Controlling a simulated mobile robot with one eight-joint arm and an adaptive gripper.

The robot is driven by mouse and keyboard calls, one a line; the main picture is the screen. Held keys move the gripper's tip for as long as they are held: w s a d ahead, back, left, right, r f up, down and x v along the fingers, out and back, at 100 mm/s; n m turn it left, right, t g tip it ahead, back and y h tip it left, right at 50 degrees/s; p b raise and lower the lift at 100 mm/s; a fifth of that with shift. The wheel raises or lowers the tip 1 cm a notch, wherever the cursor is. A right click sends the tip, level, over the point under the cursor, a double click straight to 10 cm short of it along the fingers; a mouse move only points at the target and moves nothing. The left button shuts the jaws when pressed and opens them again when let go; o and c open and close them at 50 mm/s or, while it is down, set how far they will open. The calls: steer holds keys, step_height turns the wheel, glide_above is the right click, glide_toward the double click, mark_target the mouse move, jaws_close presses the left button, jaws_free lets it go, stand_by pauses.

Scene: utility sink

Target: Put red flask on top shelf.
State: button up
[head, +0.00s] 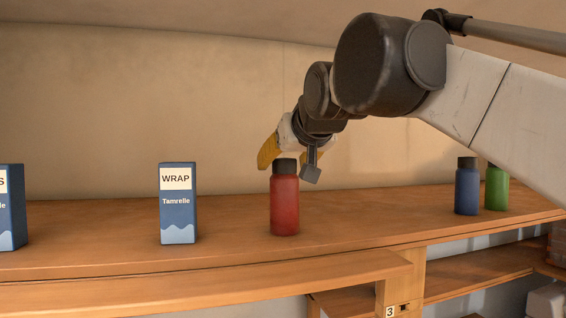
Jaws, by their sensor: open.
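The red flask (285,205) stands upright on the wooden top shelf (350,218), in the middle of the head view. It has a dark cap. My gripper (295,155), with yellow fingers, is at the height of the flask's cap, with one finger to the left and part of the other to the right. The jaws are open. The cap partly covers the view between the fingers, and I cannot tell whether either finger touches it.
A blue WRAP box (178,204) stands left of the flask, and another blue box (11,208) is cut off at the left edge. A blue flask (467,188) and a green flask (497,188) stand at the right. Lower shelves (470,275) show below.

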steer(key=b+v, duration=0.1)
steer(key=v, duration=1.1)
